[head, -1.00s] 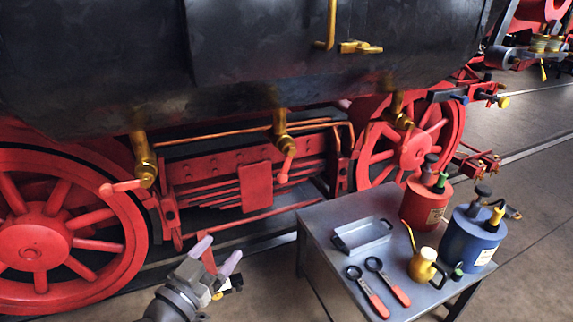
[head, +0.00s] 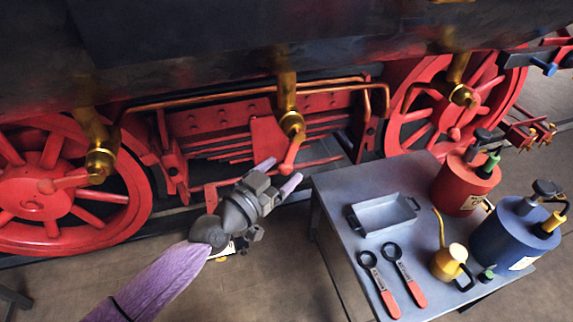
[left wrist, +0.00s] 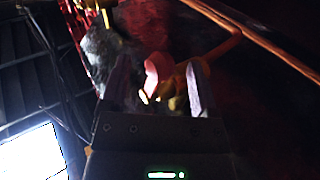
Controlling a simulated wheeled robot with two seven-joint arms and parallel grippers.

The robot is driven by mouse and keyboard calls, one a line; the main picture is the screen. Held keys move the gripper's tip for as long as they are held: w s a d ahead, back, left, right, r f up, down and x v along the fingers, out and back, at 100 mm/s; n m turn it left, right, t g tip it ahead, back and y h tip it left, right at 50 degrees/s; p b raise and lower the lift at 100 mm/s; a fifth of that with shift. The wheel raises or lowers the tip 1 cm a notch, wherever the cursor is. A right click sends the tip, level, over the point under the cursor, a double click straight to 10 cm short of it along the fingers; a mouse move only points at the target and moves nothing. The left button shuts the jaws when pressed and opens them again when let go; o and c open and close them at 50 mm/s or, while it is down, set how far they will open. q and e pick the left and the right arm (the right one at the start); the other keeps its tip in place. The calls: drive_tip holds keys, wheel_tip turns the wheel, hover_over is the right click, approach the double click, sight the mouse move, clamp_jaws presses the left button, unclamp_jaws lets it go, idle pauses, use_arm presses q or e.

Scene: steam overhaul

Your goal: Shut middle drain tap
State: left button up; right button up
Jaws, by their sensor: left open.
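The middle drain tap (head: 291,124) is a brass body hanging on a pipe below the dark boiler casing. Its red lever (head: 289,156) points down and slightly left. My left gripper (head: 277,174) is open just below the lever, fingers pointing up and right towards its lower end. In the left wrist view, a red rounded end (left wrist: 156,68), seemingly the lever's, shows between the two open fingers (left wrist: 158,95); the picture is dark and I cannot tell whether they touch it. My right gripper is not in view.
Two more brass taps hang at left (head: 99,160) and right (head: 462,95), before red wheels. A grey table (head: 340,190) at right carries a tray (head: 384,216), two red-handled tools, a brass oil can (head: 450,262), a red can (head: 462,187) and a blue can (head: 515,238).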

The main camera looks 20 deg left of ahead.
use_arm(q)
drive_tip(key=shift+x, duration=0.95)
clamp_jaws()
idle(0.7)
